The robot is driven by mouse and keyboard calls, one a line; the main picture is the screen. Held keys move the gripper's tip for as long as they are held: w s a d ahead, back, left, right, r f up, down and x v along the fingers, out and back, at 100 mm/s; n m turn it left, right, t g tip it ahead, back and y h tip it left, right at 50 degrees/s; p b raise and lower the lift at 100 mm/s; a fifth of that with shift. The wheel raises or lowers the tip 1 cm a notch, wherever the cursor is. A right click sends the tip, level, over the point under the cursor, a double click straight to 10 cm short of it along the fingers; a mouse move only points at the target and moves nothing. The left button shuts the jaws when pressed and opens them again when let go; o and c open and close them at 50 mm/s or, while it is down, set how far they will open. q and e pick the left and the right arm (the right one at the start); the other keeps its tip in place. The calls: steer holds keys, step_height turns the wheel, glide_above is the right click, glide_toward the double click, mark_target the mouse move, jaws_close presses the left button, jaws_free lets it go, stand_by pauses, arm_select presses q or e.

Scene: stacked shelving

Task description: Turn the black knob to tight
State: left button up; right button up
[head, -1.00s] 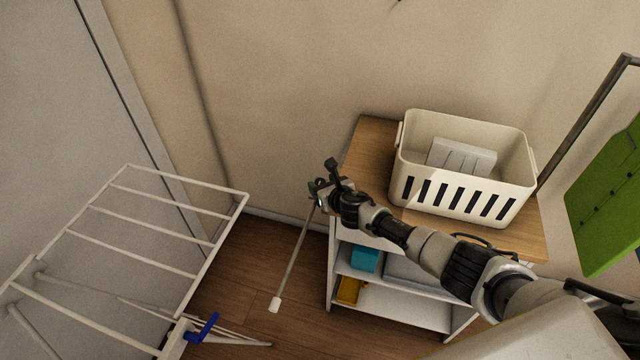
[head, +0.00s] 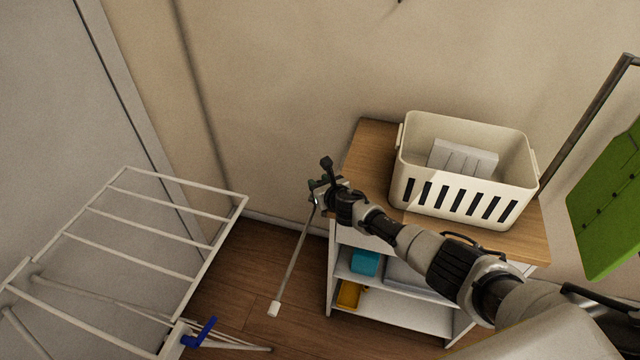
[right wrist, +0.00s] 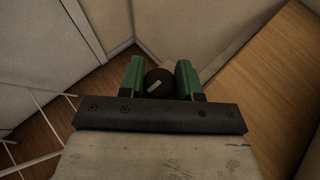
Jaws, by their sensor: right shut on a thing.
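The black knob (right wrist: 158,84) shows in the right wrist view as a round dark end with a pale mark slanting across it. It sits between the two green fingers of my right gripper (right wrist: 160,80), which is shut on it. In the head view my right gripper (head: 317,189) is just left of the wooden shelf top, at the upper end of a thin grey rod (head: 295,255) with a white foot. The knob cannot be made out clearly in the head view. My left gripper is in neither view.
A cream basket (head: 456,200) holding a white box (head: 462,158) stands on the wooden-topped shelf unit (head: 372,150). A white wire drying rack (head: 150,218) with a blue clip (head: 200,332) is at left. A green panel (head: 608,205) hangs at right.

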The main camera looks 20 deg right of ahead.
steer(key=shift+m+h, duration=0.3)
steer(key=shift+h, duration=0.1)
steer(key=m+h, duration=0.2)
steer(key=h, duration=0.1)
steer(key=shift+a+m, duration=0.1)
steer(key=shift+m, duration=0.2)
steer(key=shift+f+m+h+b, duration=0.1)
steer(key=shift+m+h+b, duration=0.4)
steer(key=shift+m+h, duration=0.5)
steer(key=m+g+h+b, duration=0.1)
steer(key=m+h+b, duration=0.1)
steer(key=m+h, duration=0.1)
steer(key=shift+f+g+h, duration=0.15)
steer(key=shift+g+h, duration=0.25)
steer(key=shift+h, duration=0.1)
steer(key=m+g+h+b, duration=0.3)
steer(key=m+g+b, duration=0.1)
steer(key=b, duration=0.4)
steer(key=m+g+h+b, duration=0.2)
steer(key=m+g+b, duration=0.2)
steer(key=b, duration=0.4)
steer(key=shift+f+m+h, duration=0.1)
steer(key=shift+m+h, duration=0.3)
steer(key=shift+m, duration=0.1)
steer(key=shift+r+m+g+b, duration=0.25)
steer(key=shift+m+g+b, duration=0.3)
steer(key=shift+b, duration=0.75)
steer(key=o, duration=0.9)
